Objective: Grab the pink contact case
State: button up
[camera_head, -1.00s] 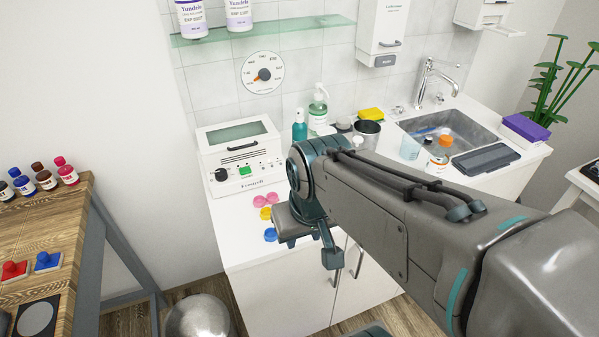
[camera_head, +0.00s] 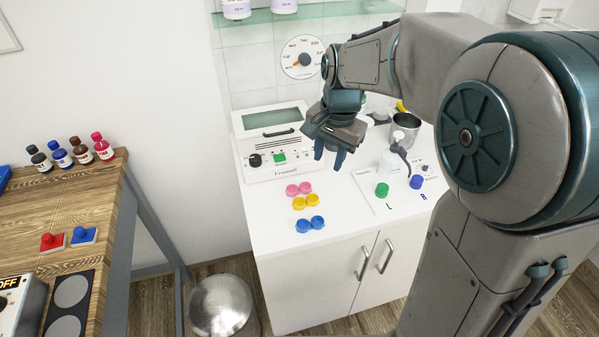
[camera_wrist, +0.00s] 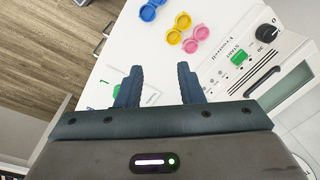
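The pink contact case (camera_head: 298,189) lies on the white counter in front of the white device, at the back of a row of contact cases. It also shows in the wrist view (camera_wrist: 196,39), beyond my fingertips and to the right. A yellow contact case (camera_head: 305,202) and a blue contact case (camera_head: 310,224) lie in front of it. My gripper (camera_head: 330,160) hangs above the counter, to the right of and higher than the pink case. In the wrist view its two fingers (camera_wrist: 157,75) stand apart with nothing between them.
The white device (camera_head: 275,142) stands behind the cases. To the right, a mat (camera_head: 400,205) carries a green cap (camera_head: 382,190), a blue cap (camera_head: 416,182) and a white bottle (camera_head: 393,160). A wooden table (camera_head: 95,200) stands left, across a gap. The counter around the cases is clear.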

jog(key=w+a+f+m, duration=0.3)
jog(key=w+a+f, duration=0.1)
jog(key=w+a, duration=0.4)
jog(key=p, duration=0.1)
send_over(293, 191)
jog(key=shift+m+g+h, duration=0.4)
jog(key=f, duration=0.8)
jog(key=shift+a+f, duration=0.25)
jog(key=shift+f, duration=0.15)
jog(key=shift+d+f+p, duration=0.2)
jog(key=shift+f+p, duration=0.5)
jog(key=shift+f, duration=2.05)
jog(key=c, duration=0.6)
